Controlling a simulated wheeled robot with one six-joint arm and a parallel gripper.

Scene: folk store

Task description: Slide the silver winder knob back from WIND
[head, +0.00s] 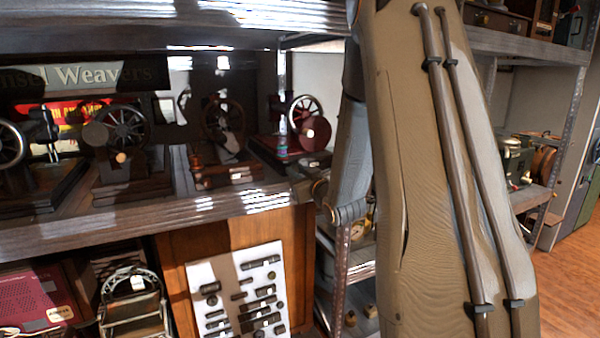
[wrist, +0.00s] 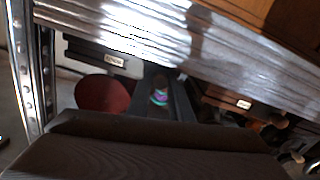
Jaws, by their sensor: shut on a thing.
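My gripper (wrist: 160,150) shows in the wrist view as a broad dark shape across the bottom. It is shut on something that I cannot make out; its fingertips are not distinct. In the head view my own arm hides it. Beyond it in the wrist view are a dark red disc (wrist: 103,93) and a small purple and teal piece (wrist: 160,94). The same machine stands on the shelf in the head view, with its red disc (head: 315,133) and spoked wheel (head: 304,108). I cannot make out the silver winder knob or the WIND mark in either view.
The worn grey shelf (head: 120,232) carries several old machines, with a dark spoked wheel (head: 122,125) at left. A wooden cabinet with a white board of dark parts (head: 240,290) is below. A metal post (wrist: 33,75) stands at left in the wrist view. Wooden floor (head: 570,285) is clear at right.

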